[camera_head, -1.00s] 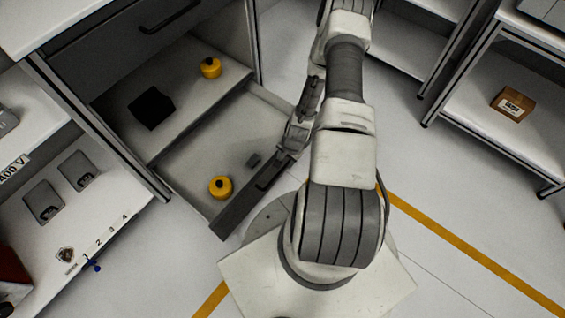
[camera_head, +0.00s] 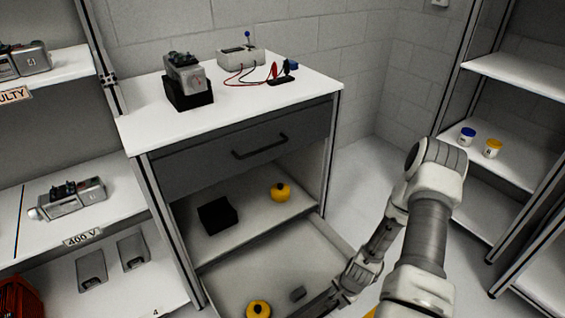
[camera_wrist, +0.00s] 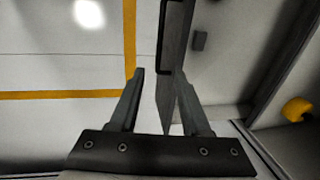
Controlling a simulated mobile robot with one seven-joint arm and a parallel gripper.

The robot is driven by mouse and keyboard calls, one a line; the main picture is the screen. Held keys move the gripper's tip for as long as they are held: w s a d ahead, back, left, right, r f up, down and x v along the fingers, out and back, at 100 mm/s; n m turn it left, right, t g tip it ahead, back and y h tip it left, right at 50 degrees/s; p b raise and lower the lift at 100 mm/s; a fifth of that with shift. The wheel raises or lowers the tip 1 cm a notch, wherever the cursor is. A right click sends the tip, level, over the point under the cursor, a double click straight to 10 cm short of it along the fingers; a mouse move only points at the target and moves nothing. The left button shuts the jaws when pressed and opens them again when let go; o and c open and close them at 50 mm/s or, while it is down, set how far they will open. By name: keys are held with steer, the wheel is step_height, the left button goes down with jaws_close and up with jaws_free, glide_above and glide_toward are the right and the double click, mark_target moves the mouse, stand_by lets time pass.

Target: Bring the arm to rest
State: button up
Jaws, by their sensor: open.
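My arm (camera_head: 428,235) reaches down at the lower right of the head view. My gripper (camera_wrist: 158,78) is open, with its two fingers pointing up the wrist view. The dark front panel of a pulled-out lower drawer (camera_wrist: 176,35), with its handle (camera_wrist: 162,45), lies at the right finger; I cannot tell whether they touch. Nothing is seen gripped. In the head view my gripper's end (camera_head: 350,283) is at the drawer's front, partly cut off by the frame.
The open drawer holds a yellow round object (camera_head: 258,309) and a small grey block (camera_head: 298,293). A shelf above bears a black box (camera_head: 217,215) and another yellow object (camera_head: 281,192). A shelving rack (camera_head: 520,145) stands right. Clear floor (camera_head: 360,185) lies between.

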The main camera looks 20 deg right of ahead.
steer(key=w+a+r+n, duration=0.1)
steer(key=w+r+n, duration=0.15)
steer(key=r, duration=0.75)
steer(key=w+a+r+n+t+h, duration=0.1)
steer(key=w+r+n, duration=0.15)
steer(key=r, duration=0.75)
steer(key=w+a+r+n, duration=0.1)
steer(key=w+r+n, duration=0.15)
steer(key=r, duration=0.85)
steer(key=s+a+r+n+t, duration=0.1)
steer(key=s+a+r+n, duration=0.1)
steer(key=s+a+r, duration=0.35)
steer(key=s+a+r+n+t, duration=0.1)
steer(key=s+a+r+n, duration=0.1)
steer(key=s+r, duration=0.6)
steer(key=s+a+r+n+t, duration=0.1)
steer(key=s+a+r+n, duration=0.25)
steer(key=r, duration=0.65)
step_height(320, 180, up, 18)
steer(key=m+p, duration=0.1)
steer(key=p, duration=1.8)
steer(key=shift+s+a, duration=0.3)
steer(key=shift+a, duration=0.05)
